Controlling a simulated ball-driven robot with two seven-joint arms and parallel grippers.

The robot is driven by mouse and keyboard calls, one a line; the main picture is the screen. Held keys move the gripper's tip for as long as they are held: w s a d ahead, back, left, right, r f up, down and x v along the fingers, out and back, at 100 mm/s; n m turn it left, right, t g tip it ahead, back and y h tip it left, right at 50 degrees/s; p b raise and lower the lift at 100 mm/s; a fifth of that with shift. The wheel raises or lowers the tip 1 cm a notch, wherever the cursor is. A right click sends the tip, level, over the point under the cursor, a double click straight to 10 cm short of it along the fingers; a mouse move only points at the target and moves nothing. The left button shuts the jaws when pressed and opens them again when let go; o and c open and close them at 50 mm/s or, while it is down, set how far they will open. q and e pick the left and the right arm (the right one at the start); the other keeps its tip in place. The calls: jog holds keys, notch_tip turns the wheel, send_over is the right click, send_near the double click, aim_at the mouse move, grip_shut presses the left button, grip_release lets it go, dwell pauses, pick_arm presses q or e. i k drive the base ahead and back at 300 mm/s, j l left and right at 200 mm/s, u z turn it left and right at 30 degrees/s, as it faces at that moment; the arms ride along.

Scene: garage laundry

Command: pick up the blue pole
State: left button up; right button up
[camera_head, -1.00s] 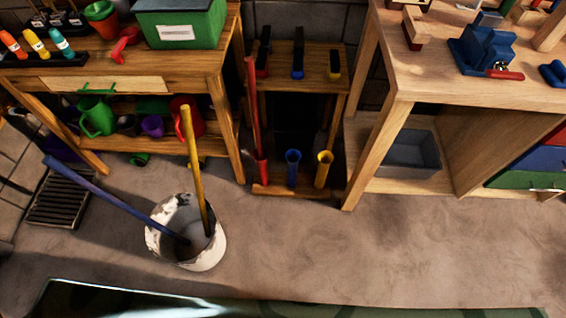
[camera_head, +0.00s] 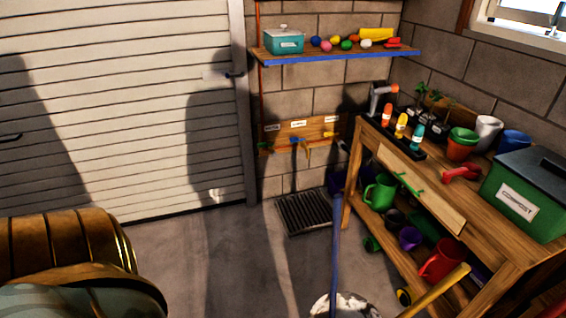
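The blue pole (camera_head: 336,250) stands nearly upright in the head view, its lower end in a white bucket (camera_head: 343,306) at the bottom edge. The bucket is mostly cut off by the frame. A yellow pole (camera_head: 438,290) leans out to the right of the blue one, its lower part out of frame. Neither of my grippers shows in this view.
A wooden workbench (camera_head: 470,210) with pots, bottles and a green box (camera_head: 528,195) stands at the right. A floor grate (camera_head: 303,212) lies behind the blue pole. A white slatted door (camera_head: 120,120) is at the left, with open floor in front.

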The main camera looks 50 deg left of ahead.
aim_at(337, 198)
jog(key=u, duration=0.95)
jog(key=j+z, duration=0.1)
jog(key=z, duration=0.35)
